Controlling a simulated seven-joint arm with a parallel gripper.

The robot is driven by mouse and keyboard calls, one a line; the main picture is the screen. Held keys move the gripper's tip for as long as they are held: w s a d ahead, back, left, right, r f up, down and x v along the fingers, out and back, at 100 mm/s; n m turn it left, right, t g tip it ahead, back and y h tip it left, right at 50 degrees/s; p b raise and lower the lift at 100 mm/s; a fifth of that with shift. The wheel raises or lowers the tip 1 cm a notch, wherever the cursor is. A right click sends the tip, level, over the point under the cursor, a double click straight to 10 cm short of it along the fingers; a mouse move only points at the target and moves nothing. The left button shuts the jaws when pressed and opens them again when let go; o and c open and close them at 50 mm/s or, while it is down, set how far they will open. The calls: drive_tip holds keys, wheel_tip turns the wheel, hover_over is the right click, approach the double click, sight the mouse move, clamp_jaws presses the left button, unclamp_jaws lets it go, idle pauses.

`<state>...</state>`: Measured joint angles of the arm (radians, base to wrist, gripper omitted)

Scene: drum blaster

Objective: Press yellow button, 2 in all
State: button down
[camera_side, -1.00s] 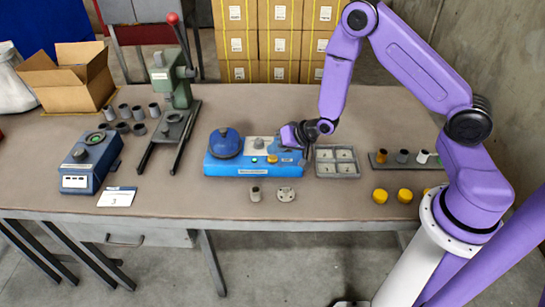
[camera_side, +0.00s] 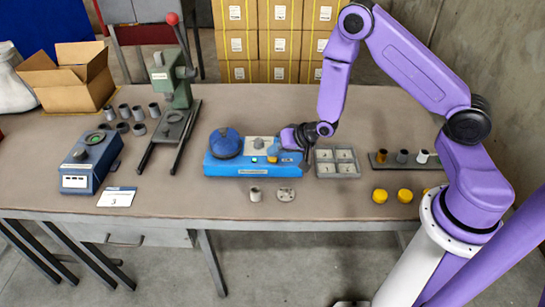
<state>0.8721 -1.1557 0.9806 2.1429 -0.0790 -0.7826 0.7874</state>
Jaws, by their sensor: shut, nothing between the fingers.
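The blue machine (camera_side: 240,170) stands on the table at the centre, with a dark blue dome on its left side. A small yellow button (camera_side: 272,159) shows on its front panel, beside a lit green-cyan button (camera_side: 257,160). My gripper (camera_side: 278,155) is shut and empty at the right end of the machine, pointing down close above the panel. The fingertips are small and dark; I cannot tell whether they touch the yellow button.
A grey tray with compartments (camera_side: 338,174) lies just right of the machine. A grey cylinder (camera_side: 255,194) and a round flange (camera_side: 286,195) lie in front. Yellow caps (camera_side: 380,196) are at the right. A green press (camera_side: 176,85) stands at the left.

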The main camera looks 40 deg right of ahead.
sight(276, 158)
drive_tip(key=shift+f, duration=0.25)
drive_tip(key=shift+r, duration=0.1)
idle(0.4)
drive_tip(key=shift+r, duration=0.8)
drive_tip(key=shift+r, duration=2.55)
